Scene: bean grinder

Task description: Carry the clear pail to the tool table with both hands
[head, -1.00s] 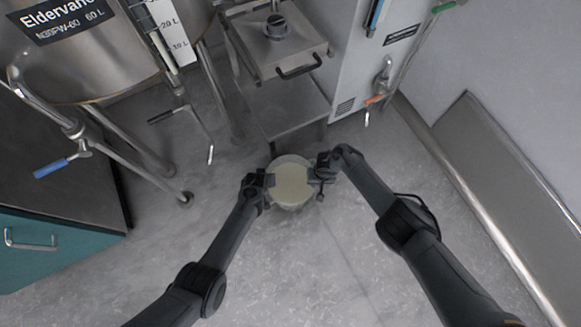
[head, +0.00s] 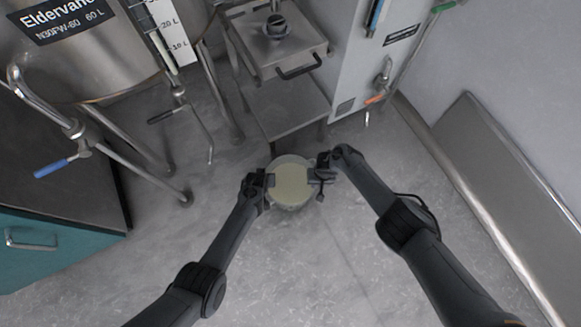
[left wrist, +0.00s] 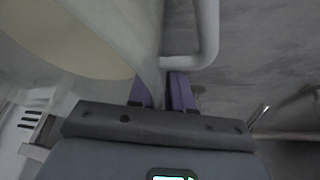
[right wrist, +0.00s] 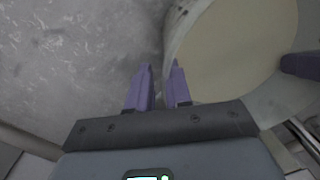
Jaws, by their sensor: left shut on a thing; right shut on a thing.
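The clear pail (head: 290,203) is a round, see-through tub with pale cream contents, seen from above in the middle of the head view. My left gripper (head: 268,181) is shut on the pail's left rim. In the left wrist view its purple fingers (left wrist: 163,92) pinch the rim next to a pale curved handle (left wrist: 205,45). My right gripper (head: 312,176) is shut on the opposite rim. In the right wrist view its purple fingers (right wrist: 160,85) pinch the wall from both sides. I cannot tell how high the pail is above the floor.
A steel stand (head: 285,105) with a lower shelf is just behind the pail. A large steel kettle (head: 90,50) with legs is at left, a teal-fronted cabinet (head: 60,245) at lower left. A grey box-like machine (head: 375,60) stands behind right. Floor (head: 300,270) in front is clear.

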